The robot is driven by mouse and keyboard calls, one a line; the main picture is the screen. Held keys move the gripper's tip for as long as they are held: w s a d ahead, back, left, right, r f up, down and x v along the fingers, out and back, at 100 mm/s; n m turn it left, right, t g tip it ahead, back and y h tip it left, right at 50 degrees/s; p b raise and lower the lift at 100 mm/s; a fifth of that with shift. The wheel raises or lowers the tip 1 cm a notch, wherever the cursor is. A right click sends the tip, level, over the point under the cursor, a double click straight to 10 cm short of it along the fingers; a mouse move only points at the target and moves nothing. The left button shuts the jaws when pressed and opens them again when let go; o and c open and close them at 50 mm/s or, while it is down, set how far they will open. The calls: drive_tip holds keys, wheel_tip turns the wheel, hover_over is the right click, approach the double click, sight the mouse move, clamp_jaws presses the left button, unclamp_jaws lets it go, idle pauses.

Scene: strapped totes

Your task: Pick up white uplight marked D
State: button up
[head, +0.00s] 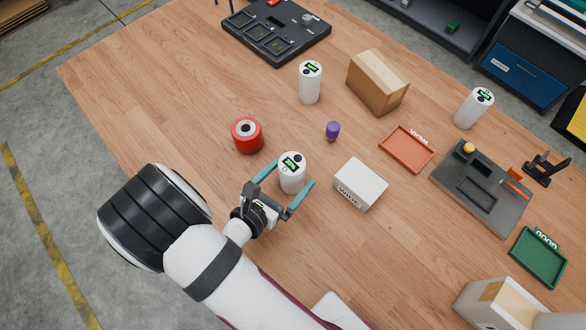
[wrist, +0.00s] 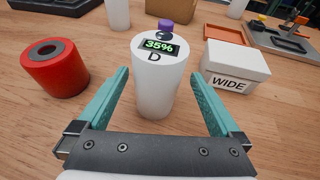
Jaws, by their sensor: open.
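The white uplight marked D (wrist: 156,85) stands upright on the table, with a green "35%" display on its dark top panel. It also shows in the head view (head: 292,176). My gripper (head: 285,186) is open, with its teal fingers spread on either side of the uplight. In the wrist view the fingers (wrist: 160,88) flank the uplight with gaps on both sides, and nothing is held. Two similar white uplights stand apart, one farther back (head: 310,84) and one at the right (head: 472,109); their letters are too small to read.
A red roll (head: 247,137) is left of the uplight, and a white box marked WIDE (head: 361,184) is close on its right. A purple item (head: 333,131), a cardboard box (head: 377,82) and an orange tray (head: 406,150) lie beyond. The table's left part is clear.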

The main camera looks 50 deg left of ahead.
drive_tip(key=x, duration=0.5)
drive_tip(key=shift+a, duration=0.15)
clamp_jaws()
